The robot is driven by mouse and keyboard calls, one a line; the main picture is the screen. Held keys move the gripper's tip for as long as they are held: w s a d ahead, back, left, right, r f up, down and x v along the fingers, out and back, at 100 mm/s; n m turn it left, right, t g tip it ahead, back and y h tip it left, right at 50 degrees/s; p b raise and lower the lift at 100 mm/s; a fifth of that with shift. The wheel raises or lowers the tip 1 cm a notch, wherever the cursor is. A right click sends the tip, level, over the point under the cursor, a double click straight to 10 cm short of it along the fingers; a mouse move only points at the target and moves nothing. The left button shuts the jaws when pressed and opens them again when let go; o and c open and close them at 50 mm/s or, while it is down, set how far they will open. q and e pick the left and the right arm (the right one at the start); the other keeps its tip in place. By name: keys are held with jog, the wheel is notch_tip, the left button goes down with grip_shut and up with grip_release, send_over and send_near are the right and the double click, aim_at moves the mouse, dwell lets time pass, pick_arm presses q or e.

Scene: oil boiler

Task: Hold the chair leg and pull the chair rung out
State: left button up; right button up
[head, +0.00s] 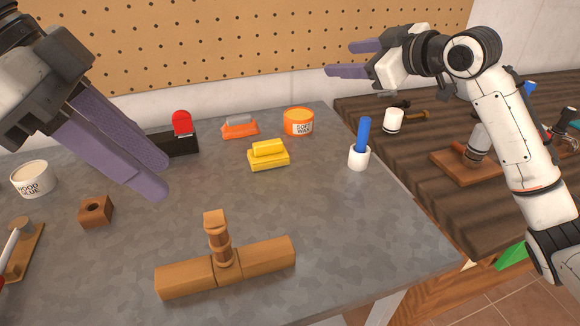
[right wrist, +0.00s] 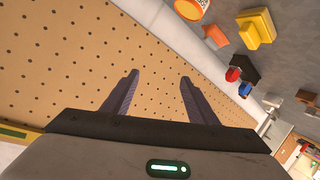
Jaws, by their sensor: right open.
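The wooden chair leg (head: 262,262) lies on the grey metal tabletop at front centre in the head view. The turned chair rung (head: 218,236) is joined to its middle and points away toward the back. My left gripper (head: 160,182) is at upper left, above the table, its two purple fingers apart with nothing between them. It is clear of the chair parts. My right gripper (head: 338,60) is open and empty at upper right, in front of the pegboard. Its spread fingers also show in the right wrist view (right wrist: 158,78), with only pegboard between them.
A wood glue tub (head: 33,180) and a wooden block with a hole (head: 96,212) are on the left. A yellow block (head: 268,156), an orange wax tin (head: 298,121) and a blue-handled tool in a white cup (head: 359,157) stand behind. The tabletop around the chair parts is clear.

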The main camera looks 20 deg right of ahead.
jog(key=s+a+f+n+g+y, duration=0.2)
jog(key=a+n+g, duration=0.1)
jog(key=a, duration=0.7)
jog(key=n+g+h, duration=0.6)
jog(key=n+g, duration=0.1)
jog(key=g, duration=0.4)
send_over(289, 244)
notch_tip(289, 244, down, 9)
jog(key=shift+w+a+r, duration=0.1)
jog(key=shift+f, duration=0.35)
notch_tip(289, 244, down, 10)
jog(key=shift+r, duration=0.15)
